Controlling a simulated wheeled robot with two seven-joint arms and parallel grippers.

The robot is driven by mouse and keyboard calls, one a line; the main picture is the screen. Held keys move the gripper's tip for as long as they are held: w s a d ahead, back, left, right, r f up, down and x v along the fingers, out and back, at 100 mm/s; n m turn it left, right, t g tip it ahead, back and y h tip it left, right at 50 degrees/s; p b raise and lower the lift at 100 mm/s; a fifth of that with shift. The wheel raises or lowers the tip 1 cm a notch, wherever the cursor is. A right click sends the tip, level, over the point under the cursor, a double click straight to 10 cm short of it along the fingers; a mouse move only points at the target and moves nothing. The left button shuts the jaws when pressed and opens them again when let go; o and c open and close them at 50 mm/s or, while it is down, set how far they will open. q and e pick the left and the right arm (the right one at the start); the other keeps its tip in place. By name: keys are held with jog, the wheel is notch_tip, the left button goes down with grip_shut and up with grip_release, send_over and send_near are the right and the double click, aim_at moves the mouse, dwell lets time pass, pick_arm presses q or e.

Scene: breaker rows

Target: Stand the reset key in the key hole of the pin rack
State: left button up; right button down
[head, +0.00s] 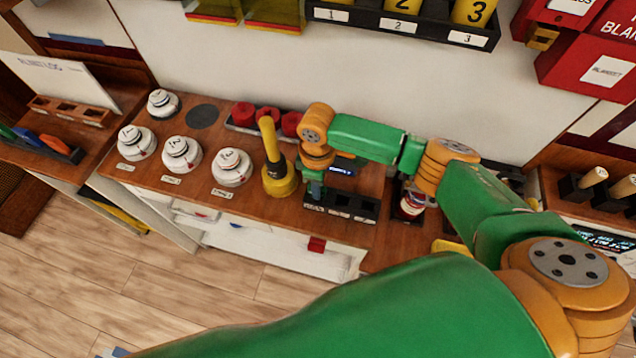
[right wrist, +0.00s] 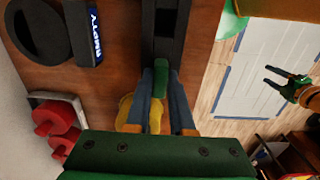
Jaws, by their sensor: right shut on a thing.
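The dark pin rack (head: 342,216), with a row of square openings, stands at the front edge of the wooden counter. My right gripper (head: 315,192) points down at the rack's left end. In the right wrist view its fingers (right wrist: 160,85) are shut on a small green piece, seemingly the reset key (right wrist: 160,78). The key is at the near end of the rack (right wrist: 165,25); its lower end is hidden, so I cannot tell whether it is in a hole. My left gripper (right wrist: 274,77) shows in the right wrist view, apart from the rack, with its fingers spread and empty.
A yellow post with a round base (head: 278,180) stands close left of my right gripper. A blue-labelled block (head: 343,170) lies behind the rack. Red knobs (head: 243,114) stand behind, and several white dials (head: 182,154) stand left. A bottle (head: 411,205) stands right.

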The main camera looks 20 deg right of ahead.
jog(key=c, duration=0.7)
grip_release()
notch_tip(320, 180, up, 7)
jog(key=shift+r+b, duration=0.1)
jog(key=shift+b, duration=0.4)
